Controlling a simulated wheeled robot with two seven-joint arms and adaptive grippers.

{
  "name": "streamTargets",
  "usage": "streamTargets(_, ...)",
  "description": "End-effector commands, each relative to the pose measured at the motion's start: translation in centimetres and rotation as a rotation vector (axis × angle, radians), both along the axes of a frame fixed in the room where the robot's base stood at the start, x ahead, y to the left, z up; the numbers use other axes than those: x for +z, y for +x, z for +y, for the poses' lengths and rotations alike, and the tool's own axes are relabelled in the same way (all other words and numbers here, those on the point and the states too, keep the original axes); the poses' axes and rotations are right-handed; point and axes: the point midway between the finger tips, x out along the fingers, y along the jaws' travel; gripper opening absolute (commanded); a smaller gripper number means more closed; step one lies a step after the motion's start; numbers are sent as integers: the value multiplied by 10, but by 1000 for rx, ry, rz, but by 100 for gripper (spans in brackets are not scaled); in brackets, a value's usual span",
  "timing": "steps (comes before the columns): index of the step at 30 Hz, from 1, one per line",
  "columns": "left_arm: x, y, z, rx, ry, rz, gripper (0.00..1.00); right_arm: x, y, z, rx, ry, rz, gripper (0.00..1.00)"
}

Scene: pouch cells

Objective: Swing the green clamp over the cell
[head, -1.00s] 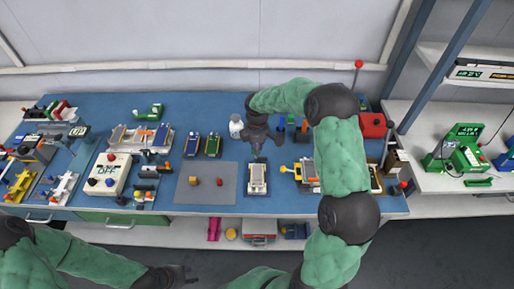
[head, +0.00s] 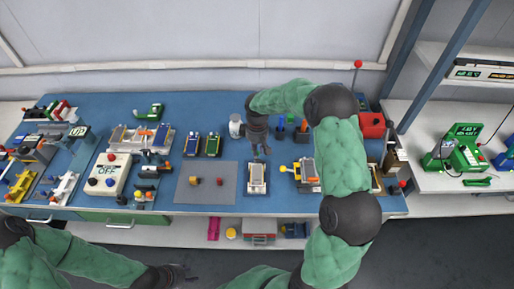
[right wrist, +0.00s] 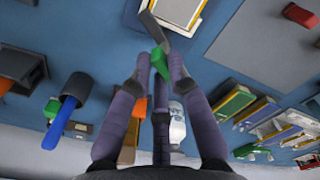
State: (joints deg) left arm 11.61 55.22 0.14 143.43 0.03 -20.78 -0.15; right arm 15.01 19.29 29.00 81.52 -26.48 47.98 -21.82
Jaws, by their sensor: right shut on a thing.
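A pouch cell (head: 257,173) with a pale face lies in a small fixture (head: 257,190) on the blue bench, in the middle of the head view. Its edge also shows at the top of the right wrist view (right wrist: 180,8). The green clamp (right wrist: 159,62) has a green tip joined to a grey bar (right wrist: 154,26) that reaches toward the cell's edge. My right gripper (right wrist: 160,66) is shut on the green tip, and in the head view (head: 262,151) it is just behind the cell. My left gripper (head: 182,275) is low in front of the bench; its fingers are too small to read.
A grey mat (head: 205,190) with two small blocks lies left of the fixture. A white bottle (head: 236,126) stands close behind my right gripper. Another fixture (head: 306,172) stands to the right, partly behind my right arm. Tool holders (right wrist: 70,105) stand near the back edge.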

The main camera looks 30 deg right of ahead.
Motion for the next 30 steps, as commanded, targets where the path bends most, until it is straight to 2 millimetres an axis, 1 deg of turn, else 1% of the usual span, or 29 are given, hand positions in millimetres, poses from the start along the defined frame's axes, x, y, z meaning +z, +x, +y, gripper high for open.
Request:
streamTargets(18,-4,0,0,0,0,0,40,1,-2,2,-583,0,-3,0)
streamTargets(24,-7,0,0,0,0,0,40,0,-3,3,-749,0,-2,0)
streamTargets(30,-8,0,0,0,0,0,40,0,-3,4,-875,0,-1,0)
